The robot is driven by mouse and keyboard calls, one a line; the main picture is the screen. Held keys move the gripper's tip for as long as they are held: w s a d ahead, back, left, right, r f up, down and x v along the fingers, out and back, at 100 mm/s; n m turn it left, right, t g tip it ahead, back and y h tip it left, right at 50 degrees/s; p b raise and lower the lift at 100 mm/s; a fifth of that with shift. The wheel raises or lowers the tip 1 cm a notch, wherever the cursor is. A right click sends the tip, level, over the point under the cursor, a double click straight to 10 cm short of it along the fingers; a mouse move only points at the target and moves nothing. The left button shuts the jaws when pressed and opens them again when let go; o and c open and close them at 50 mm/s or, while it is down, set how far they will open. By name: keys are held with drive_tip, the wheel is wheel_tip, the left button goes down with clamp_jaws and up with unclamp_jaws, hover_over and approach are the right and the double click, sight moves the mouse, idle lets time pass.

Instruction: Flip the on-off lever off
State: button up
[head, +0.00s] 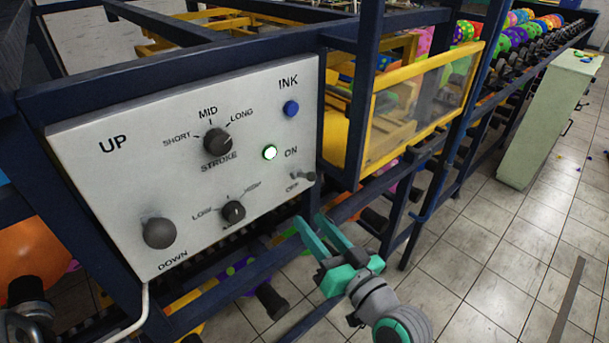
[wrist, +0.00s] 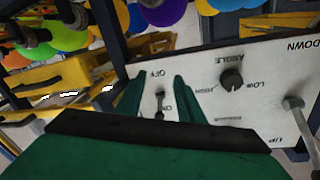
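The on-off lever (head: 304,176) is a small dark grey lever near the right edge of the white control panel (head: 108,188), between the ON and OFF labels. Its exact tilt is hard to tell. My gripper (head: 309,219) has green fingers, open and empty, below and in front of the lever in the head view. In the wrist view the panel appears upside down. There the lever (wrist: 159,104) shows between the two spread fingers of my gripper (wrist: 158,93), with no visible contact.
The panel also bears a stroke knob (head: 217,142), a blue ink button (head: 291,108), a lower knob (head: 233,211) and an up-down lever (head: 159,232). Dark blue frame bars (head: 378,90) and a yellow guard (head: 423,70) stand right of it. Tiled floor (head: 480,260) is open at right.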

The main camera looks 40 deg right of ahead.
sight(305, 175)
drive_tip(key=s+d+r+n+y, duration=0.1)
drive_tip(key=s+d+r+n, duration=0.25)
drive_tip(key=r, duration=0.45)
drive_tip(key=shift+m+y, duration=0.25)
drive_tip(key=shift+y, duration=0.05)
drive_tip(key=w, duration=0.6)
drive_tip(key=w+a, duration=0.1)
drive_tip(key=w, duration=0.3)
drive_tip(key=shift+w+r, duration=0.1)
drive_tip(key=shift+r, duration=0.1)
clamp_jaws()
